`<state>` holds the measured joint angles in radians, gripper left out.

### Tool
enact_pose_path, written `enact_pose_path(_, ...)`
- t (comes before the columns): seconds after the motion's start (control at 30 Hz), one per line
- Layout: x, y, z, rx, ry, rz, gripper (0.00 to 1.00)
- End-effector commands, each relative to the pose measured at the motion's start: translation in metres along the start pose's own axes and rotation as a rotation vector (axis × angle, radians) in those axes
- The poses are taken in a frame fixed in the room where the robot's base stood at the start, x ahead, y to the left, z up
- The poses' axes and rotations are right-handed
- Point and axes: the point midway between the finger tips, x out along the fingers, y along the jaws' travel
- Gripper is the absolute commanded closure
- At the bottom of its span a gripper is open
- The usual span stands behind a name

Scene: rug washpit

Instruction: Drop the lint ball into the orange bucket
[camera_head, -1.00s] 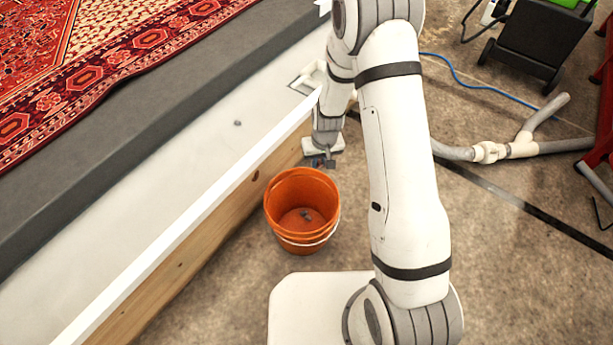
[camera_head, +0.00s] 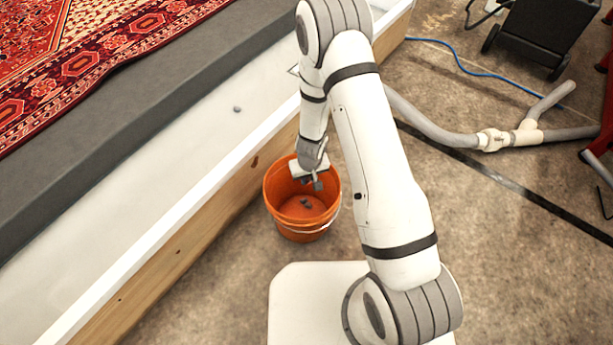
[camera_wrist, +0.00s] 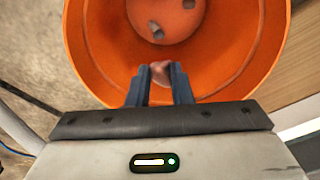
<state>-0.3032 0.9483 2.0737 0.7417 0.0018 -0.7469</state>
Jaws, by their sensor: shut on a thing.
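The orange bucket (camera_head: 292,229) stands on the floor beside the wooden side of the pit. My gripper (camera_head: 318,185) is over the bucket's opening, near its far rim, pointing down. In the wrist view my gripper (camera_wrist: 160,72) is shut on a small reddish-brown lint ball (camera_wrist: 160,70), with the bucket's inside (camera_wrist: 95,45) below it. Small grey lumps lie on the bucket's bottom, one (camera_wrist: 155,30) near the middle and another (camera_wrist: 189,3) at the frame's top edge. The held ball is hard to make out in the head view.
A small grey lump (camera_head: 237,109) lies on the white pit ledge. A red patterned rug (camera_head: 70,60) lies on the grey surface at left. A grey pipe (camera_head: 440,130), a blue hose (camera_head: 480,73) and a black wheeled machine (camera_head: 545,30) are at right.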

Motion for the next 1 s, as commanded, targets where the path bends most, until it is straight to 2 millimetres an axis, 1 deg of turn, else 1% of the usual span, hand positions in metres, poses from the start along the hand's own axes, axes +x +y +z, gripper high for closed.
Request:
enact_pose_path(0.03, 0.0065, 0.0001, 0.0006, 0.0, 0.0, 0.0, 1.0)
enact_pose_path(0.07, 0.0072, 0.0002, 0.0007, 0.0, 0.0, 0.0, 1.0)
enact_pose_path(0.33, 0.0061, 0.0005, 0.0006, 0.0, 0.0, 0.0, 1.0)
enact_pose_path(0.37, 0.0061, 0.0005, 0.0006, 0.0, 0.0, 0.0, 0.79)
enact_pose_path(0.63, 0.0061, 0.0008, 0.0006, 0.001, 0.0, 0.0, 0.57)
enact_pose_path(0.67, 0.0061, 0.0008, 0.0006, 0.001, 0.0, 0.0, 0.55)
enact_pose_path(0.87, 0.006, 0.001, 0.0006, 0.001, 0.0, 0.0, 0.55)
enact_pose_path(1.0, 0.0017, 0.0009, 0.0003, 0.001, 0.0, 0.0, 0.55)
